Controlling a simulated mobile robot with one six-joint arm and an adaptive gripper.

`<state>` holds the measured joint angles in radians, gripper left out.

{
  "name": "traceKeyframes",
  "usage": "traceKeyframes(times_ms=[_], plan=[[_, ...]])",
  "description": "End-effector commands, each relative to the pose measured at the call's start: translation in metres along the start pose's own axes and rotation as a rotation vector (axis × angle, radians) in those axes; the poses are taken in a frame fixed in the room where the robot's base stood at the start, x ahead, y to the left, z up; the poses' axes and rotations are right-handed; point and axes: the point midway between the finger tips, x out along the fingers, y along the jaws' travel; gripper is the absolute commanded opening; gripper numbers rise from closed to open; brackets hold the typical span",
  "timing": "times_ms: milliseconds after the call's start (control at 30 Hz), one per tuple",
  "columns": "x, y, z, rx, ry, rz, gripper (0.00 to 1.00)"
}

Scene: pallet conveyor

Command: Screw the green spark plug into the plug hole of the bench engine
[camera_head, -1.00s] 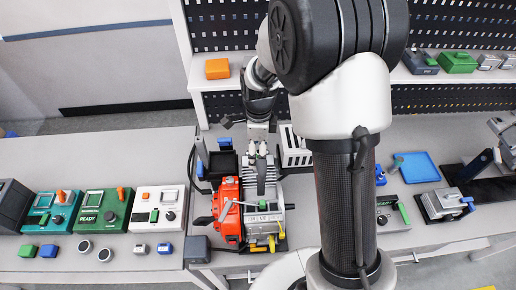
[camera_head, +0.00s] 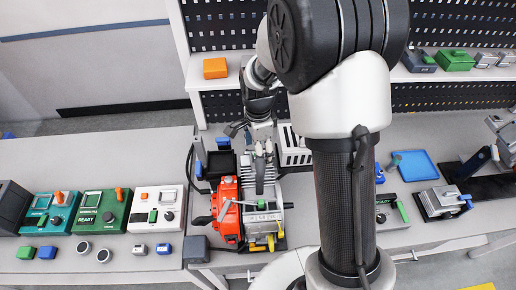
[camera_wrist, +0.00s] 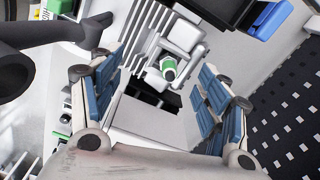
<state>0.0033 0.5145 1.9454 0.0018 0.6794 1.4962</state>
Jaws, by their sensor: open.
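The bench engine (camera_head: 228,196), with a red housing and grey finned cylinder, stands on the bench left of my arm. My gripper (camera_head: 261,151) is above the engine's back end, with its fingers pointing down. In the wrist view the open gripper (camera_wrist: 160,88) has blue-padded fingers spread wide with nothing clamped between them. The green spark plug (camera_wrist: 168,68), a green ring with a whitish end, shows between the fingers at a grey block beside the fins. It appears upright in the engine; how deep it sits cannot be told. The plug hole itself is hidden.
Left are a green READY box (camera_head: 101,211), a teal box (camera_head: 50,213) and a white box (camera_head: 157,209). A black tray (camera_head: 222,163) and a white slotted block (camera_head: 294,150) stand close by the engine. A blue tray (camera_head: 414,165) lies right of my arm.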

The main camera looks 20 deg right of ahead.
Motion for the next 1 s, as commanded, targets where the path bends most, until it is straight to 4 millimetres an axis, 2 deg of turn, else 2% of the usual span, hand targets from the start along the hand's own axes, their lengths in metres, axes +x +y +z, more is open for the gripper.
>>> traceKeyframes(times_ms=[1000], plan=[[0.040, 0.000, 0.000, 0.002, 0.000, 0.001, 0.69]])
